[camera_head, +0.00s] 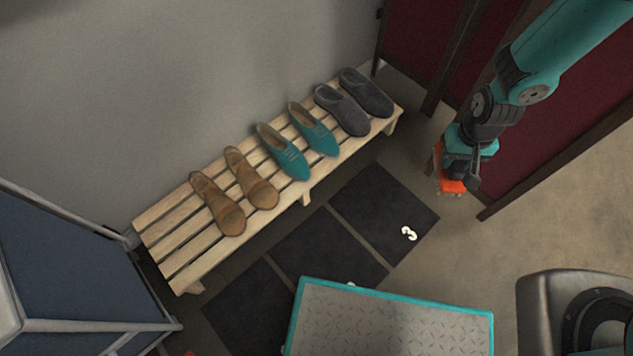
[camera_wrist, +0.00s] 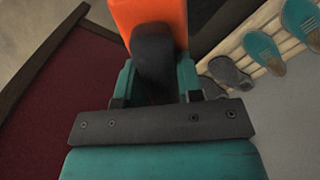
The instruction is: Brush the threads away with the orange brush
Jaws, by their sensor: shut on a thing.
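My gripper (camera_head: 462,172) is at the upper right in the head view, to the right of the slatted bench. It is shut on the orange brush (camera_head: 451,186), which shows beneath and beside the jaws. In the wrist view the orange body of the brush (camera_wrist: 150,14) fills the top middle, beyond the jaws of my gripper (camera_wrist: 155,70). The brush's bristles cannot be made out clearly. I cannot make out any threads in either view.
A wooden bench (camera_head: 180,250) along the grey wall bears brown sandals (camera_head: 218,203), teal shoes (camera_head: 283,151) and dark grey slippers (camera_head: 342,110). Dark mats (camera_head: 383,205) lie on the floor before it, one marked 3. A dark red folding screen (camera_head: 560,115) stands at right.

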